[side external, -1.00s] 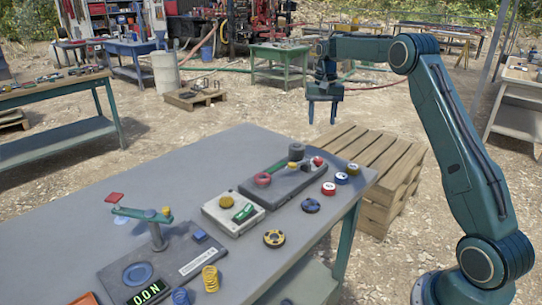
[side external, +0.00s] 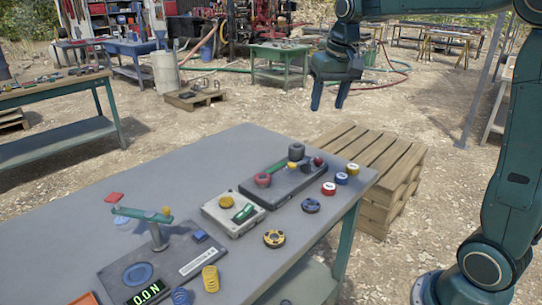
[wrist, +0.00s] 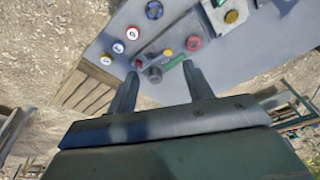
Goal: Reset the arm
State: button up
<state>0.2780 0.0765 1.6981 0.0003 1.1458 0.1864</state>
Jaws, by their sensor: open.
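My gripper (side external: 328,97) is open and empty in the side external view. It hangs in the air above and behind the far right end of the grey table (side external: 60,220), fingers pointing down. In the wrist view, my gripper (wrist: 160,80) shows two spread fingers with nothing held between them. Past the fingertips lies the grey board (side external: 285,190) with a green bar, a dark cylinder (side external: 296,151), a red knob (side external: 263,180) and a yellow knob. The fingers are clear of all of these.
A wooden pallet stack (side external: 375,165) stands beyond the table's right end. The air around my gripper is free.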

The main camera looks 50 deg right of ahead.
jog(key=s+a+f+n+t, duration=0.1)
jog(key=s+a, duration=0.4)
jog(key=s, duration=0.6)
jog(key=s+a+f+n+t, duration=0.2)
jog(key=s+a+f+n, duration=0.2)
jog(key=s, duration=0.7)
jog(key=shift+a+y, duration=0.4)
jog(key=shift+a, duration=0.75)
jog(key=shift+w, duration=0.1)
jog(key=shift+c, duration=0.4)
